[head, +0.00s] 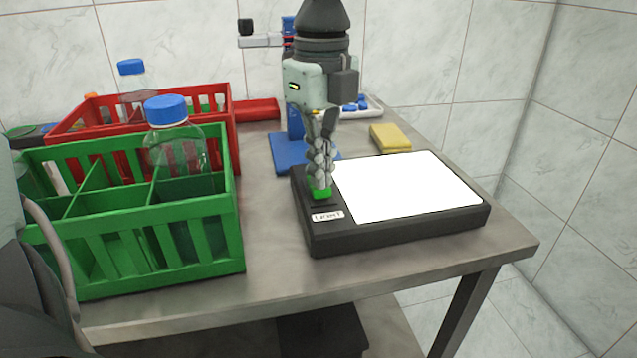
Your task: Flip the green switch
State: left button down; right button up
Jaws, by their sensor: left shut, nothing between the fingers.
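The green switch (320,193) sits on the left part of a black box (400,230) with a bright white top panel (405,187). My left gripper (321,183) comes down from above, fingers shut with nothing between them. Its fingertips are at the switch and seem to touch it, covering part of it. A small white label (327,216) lies just in front of the switch. Which way the switch is set cannot be told. My right gripper is not in view.
A green crate (150,213) with a blue-capped bottle (180,150) stands at the left, a red crate (228,120) behind it. A yellow sponge (390,137) lies behind the box. A blue stand (283,155) is behind my gripper. The metal table's front right is clear.

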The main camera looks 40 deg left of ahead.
pick_arm(q)
jog(key=shift+f+b, duration=0.4)
jog(key=shift+r, duration=0.1)
jog(key=shift+r+p, duration=1.6)
jog(key=shift+r, duration=1.9)
